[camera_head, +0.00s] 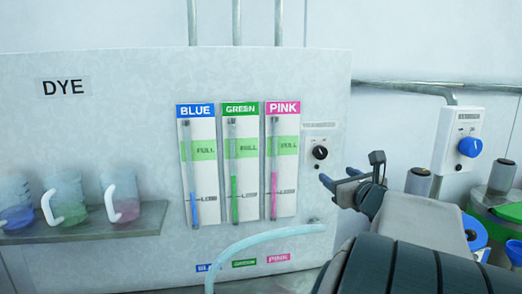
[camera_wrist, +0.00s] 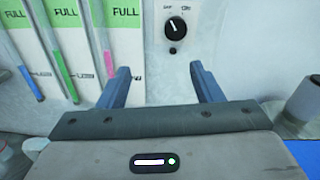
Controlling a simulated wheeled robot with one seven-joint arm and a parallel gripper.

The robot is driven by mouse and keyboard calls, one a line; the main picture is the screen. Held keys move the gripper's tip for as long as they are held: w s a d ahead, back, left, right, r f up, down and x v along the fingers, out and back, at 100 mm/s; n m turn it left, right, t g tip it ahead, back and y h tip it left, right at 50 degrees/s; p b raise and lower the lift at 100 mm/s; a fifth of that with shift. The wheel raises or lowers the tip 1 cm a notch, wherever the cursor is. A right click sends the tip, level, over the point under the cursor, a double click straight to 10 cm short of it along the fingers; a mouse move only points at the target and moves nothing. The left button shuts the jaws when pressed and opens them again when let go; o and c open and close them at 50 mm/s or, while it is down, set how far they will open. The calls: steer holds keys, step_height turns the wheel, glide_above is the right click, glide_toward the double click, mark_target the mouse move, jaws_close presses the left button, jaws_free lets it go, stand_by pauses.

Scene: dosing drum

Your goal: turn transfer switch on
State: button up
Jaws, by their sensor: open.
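A small round black knob (camera_head: 320,153), which I take for the transfer switch, sits on a pale plate on the dye panel, right of the PINK gauge. The lettering above it is too blurred to read. In the wrist view the knob (camera_wrist: 174,28) has a white pointer line that leans up and left, with small marks on both sides. My gripper (camera_head: 338,176) is open and empty, just below and right of the knob. In the wrist view its two fingers (camera_wrist: 160,72) stand apart, with the knob above and between them, not touched.
BLUE, GREEN and PINK level gauges (camera_head: 238,165) stand left of the knob. A pale hose (camera_head: 262,238) arcs below. Beakers (camera_head: 65,200) stand on a shelf at left. A second box with a blue knob (camera_head: 469,147) is on the right wall, above metal cylinders.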

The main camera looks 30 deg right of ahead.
mark_target(321, 153)
steer(key=shift+m+h, duration=0.5)
steer(key=shift+m, duration=0.2)
steer(key=p+x, duration=0.1)
steer(key=x, duration=0.3)
steer(key=d+p+x, duration=0.1)
steer(key=x, duration=0.4)
steer(key=r+p+x, duration=0.1)
steer(key=x, duration=0.3)
steer(key=shift+d+p, duration=0.35)
steer(key=shift+d, duration=0.1)
steer(key=shift+r, duration=0.1)
steer(key=c, duration=1)
